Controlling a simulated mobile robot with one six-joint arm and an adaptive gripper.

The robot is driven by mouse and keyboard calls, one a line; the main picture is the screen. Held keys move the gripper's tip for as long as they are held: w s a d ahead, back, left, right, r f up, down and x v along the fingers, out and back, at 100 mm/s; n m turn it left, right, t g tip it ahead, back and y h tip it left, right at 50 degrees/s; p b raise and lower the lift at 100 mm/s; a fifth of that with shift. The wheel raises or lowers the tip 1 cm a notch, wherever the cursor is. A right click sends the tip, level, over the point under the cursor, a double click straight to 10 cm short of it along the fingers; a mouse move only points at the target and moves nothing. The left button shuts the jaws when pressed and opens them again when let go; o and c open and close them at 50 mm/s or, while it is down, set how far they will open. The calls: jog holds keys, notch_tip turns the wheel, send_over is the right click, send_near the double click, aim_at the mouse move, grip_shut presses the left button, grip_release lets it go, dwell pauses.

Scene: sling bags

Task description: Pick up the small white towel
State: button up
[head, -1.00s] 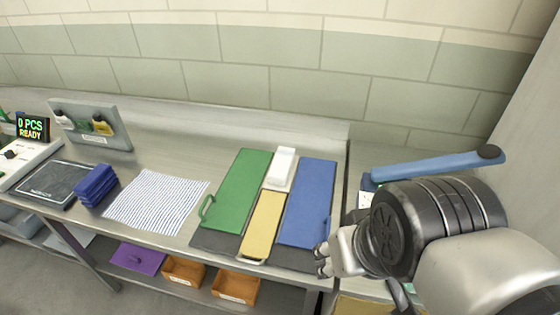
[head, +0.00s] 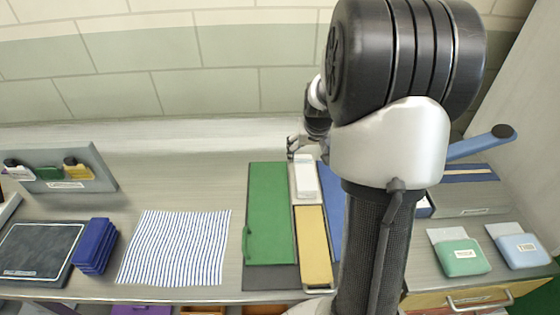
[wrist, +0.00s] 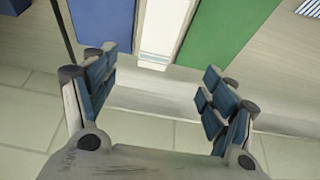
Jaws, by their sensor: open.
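The small white towel (head: 306,178) lies folded at the back end of a narrow strip, behind a yellow panel (head: 313,240) and between a green board (head: 269,215) and a blue board (head: 325,178). In the wrist view the white towel (wrist: 163,28) shows at the top, between the blue and green boards. My gripper (head: 293,147) is just behind the towel in the head view, near the back of the table. In the wrist view my gripper (wrist: 158,88) has its fingers spread wide and nothing between them. My arm hides much of the blue board.
A striped cloth (head: 175,247) and a stack of blue cloths (head: 95,246) lie to the left. A green pouch (head: 461,257) and a light blue pouch (head: 522,251) lie on the right. The wall stands behind. Bare table shows behind the striped cloth.

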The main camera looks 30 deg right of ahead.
jog(key=b, duration=0.3)
send_near(305, 172)
jog(key=x, duration=0.4)
jog(key=shift+w+d+f, duration=0.15)
jog(key=shift+f, duration=0.15)
jog(key=shift+b+x, duration=0.95)
jog(key=shift+x, duration=2.1)
jog(key=shift+r, duration=0.1)
jog(key=c, duration=1.2)
